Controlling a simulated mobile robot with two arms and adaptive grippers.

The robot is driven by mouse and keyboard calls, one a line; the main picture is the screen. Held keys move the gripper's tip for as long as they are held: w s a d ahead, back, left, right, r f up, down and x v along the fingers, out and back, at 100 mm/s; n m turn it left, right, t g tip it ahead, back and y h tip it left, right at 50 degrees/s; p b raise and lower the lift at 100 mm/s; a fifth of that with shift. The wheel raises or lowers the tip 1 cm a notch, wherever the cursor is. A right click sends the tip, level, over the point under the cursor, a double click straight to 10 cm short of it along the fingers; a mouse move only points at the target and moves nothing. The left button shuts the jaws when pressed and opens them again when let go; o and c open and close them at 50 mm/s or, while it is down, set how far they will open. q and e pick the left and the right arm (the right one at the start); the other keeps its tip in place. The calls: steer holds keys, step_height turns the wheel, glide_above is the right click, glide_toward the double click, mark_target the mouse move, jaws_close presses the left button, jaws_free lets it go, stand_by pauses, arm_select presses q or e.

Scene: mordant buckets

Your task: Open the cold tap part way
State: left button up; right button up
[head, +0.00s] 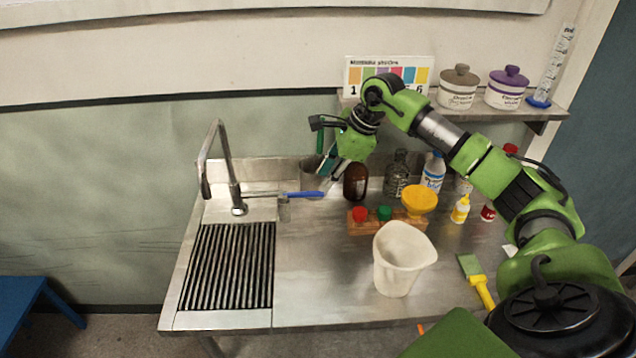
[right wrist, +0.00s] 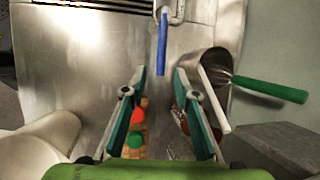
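The steel tap (head: 222,165) stands at the back of the sink unit at left, with its gooseneck spout over the ribbed drain. A blue lever (head: 300,194) sticks out to the right from its base; the blue lever (right wrist: 162,45) also shows at the top middle of the right wrist view. My right gripper (head: 333,172) is just right of the lever's free end. In the right wrist view the fingers (right wrist: 160,72) are apart with nothing between them, and the lever lies ahead of the gap, not touching. My left gripper is not in view.
A metal pot (right wrist: 207,62) with a green-handled tool (right wrist: 270,88) stands close beside my right gripper. A brown bottle (head: 356,182) and a wooden rack (head: 362,226) with red and green caps are near. A white jug (head: 400,262) stands in front. The counter left of it is clear.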

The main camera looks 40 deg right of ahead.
mark_target(315, 192)
steer(key=p+x, duration=0.1)
steer(key=x, duration=0.3)
steer(key=shift+w+f, duration=0.15)
steer(key=shift+f, duration=0.05)
steer(key=shift+w+a+f, duration=0.15)
steer(key=shift+f, duration=0.35)
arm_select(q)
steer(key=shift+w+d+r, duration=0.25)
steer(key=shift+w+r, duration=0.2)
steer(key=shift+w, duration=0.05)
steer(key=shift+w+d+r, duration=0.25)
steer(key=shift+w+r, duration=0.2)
arm_select(e)
jaws_close()
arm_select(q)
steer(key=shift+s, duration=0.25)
